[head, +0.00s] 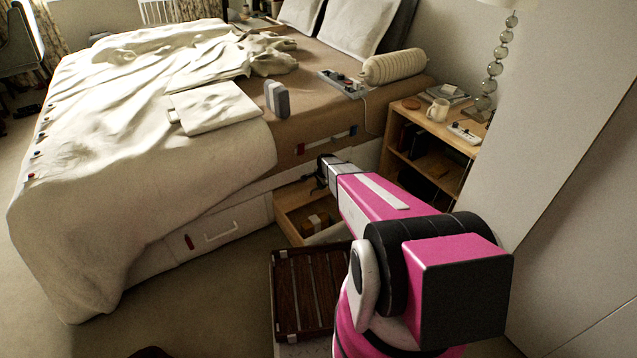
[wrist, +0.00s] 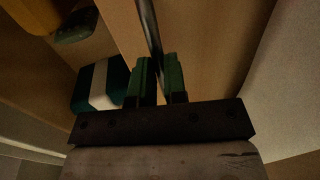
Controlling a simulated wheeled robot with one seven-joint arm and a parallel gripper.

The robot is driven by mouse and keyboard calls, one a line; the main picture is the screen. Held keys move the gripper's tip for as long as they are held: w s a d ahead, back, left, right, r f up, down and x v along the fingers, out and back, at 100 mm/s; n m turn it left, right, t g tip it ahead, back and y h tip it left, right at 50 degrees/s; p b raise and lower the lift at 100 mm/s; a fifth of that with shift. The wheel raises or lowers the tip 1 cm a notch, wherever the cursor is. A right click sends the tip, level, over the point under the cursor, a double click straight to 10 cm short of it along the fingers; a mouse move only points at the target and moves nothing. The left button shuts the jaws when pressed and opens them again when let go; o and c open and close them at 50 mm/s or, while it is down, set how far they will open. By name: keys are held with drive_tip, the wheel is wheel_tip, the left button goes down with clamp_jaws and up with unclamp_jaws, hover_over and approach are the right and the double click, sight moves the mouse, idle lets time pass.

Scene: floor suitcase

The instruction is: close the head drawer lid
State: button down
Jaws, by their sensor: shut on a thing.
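The head drawer (head: 290,212) is under the head end of the bed, beside the nightstand, and stands open with its inside showing. A brown box-like thing (head: 317,223) lies in it. My gripper (head: 322,172) is over the far part of this drawer, partly hidden by my own arm. In the wrist view its two green fingers (wrist: 158,82) are shut on a thin dark bar (wrist: 151,30). A flat tan panel (wrist: 215,45) stretches beside the bar on the right. I cannot tell whether bar and panel belong to the lid.
In the wrist view a dark green and white block (wrist: 100,86) and an orange-yellow thing (wrist: 77,25) lie left of the fingers. A slatted brown suitcase-like thing (head: 308,290) stands before the drawer. The nightstand (head: 445,150) is close right. Another drawer (head: 215,232) is shut; floor on the left is clear.

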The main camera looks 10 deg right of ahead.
drive_tip(key=s+d, duration=0.4)
drive_tip(key=s, duration=0.5)
drive_tip(key=s+d, duration=0.4)
drive_tip(key=s, duration=0.6)
drive_tip(key=c, duration=1.2)
unclamp_jaws()
drive_tip(key=shift+o, duration=0.2)
drive_tip(key=shift+w, duration=0.1)
wheel_tip(320, 180, up, 11)
drive_tip(key=s, duration=0.2)
drive_tip(key=shift+d+f, duration=0.15)
drive_tip(key=shift+d, duration=0.2)
